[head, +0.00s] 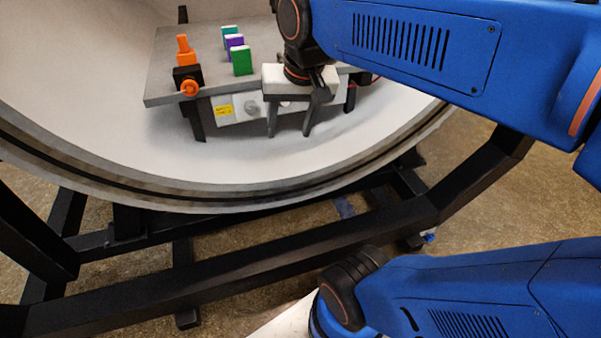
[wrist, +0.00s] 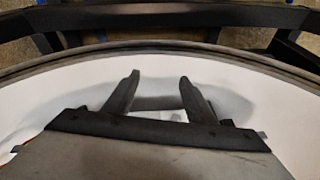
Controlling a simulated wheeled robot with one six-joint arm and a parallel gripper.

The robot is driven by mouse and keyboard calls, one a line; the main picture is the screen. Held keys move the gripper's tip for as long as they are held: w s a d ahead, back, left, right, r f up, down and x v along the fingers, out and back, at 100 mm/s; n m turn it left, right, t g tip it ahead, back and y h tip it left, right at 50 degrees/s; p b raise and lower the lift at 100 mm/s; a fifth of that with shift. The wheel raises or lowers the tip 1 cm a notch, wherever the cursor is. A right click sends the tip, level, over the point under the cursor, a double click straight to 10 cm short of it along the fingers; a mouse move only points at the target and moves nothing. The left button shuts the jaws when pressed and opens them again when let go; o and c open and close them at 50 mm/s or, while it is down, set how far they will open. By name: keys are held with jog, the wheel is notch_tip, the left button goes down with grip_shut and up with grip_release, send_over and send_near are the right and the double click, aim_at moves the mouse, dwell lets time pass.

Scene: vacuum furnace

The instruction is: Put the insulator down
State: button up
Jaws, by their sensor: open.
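My gripper (head: 290,135) is open, its two dark fingers pointing down past the front edge of a grey plate (head: 165,85) inside the round chamber. In the wrist view the fingers (wrist: 158,78) stand apart, with only pale surface and grey shadow visible between them. I cannot tell for sure which thing is the insulator. A green block (head: 242,60), a purple block (head: 234,41) and a teal block (head: 230,29) stand upright on the plate, left of my gripper and apart from it.
An orange piece (head: 185,50) and a black block with an orange knob (head: 190,88) are at the plate's left. A panel with a yellow label (head: 223,111) sits under the plate. The chamber's curved rim (head: 210,198) and black frame (head: 250,257) lie in front.

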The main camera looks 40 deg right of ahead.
jog(key=s+a+f+n+t, duration=0.1)
jog(key=s+f+n, duration=0.4)
jog(key=f, duration=0.3)
jog(key=shift+s+a+f, duration=0.25)
jog(key=shift+s+a, duration=0.15)
jog(key=shift+s, duration=0.3)
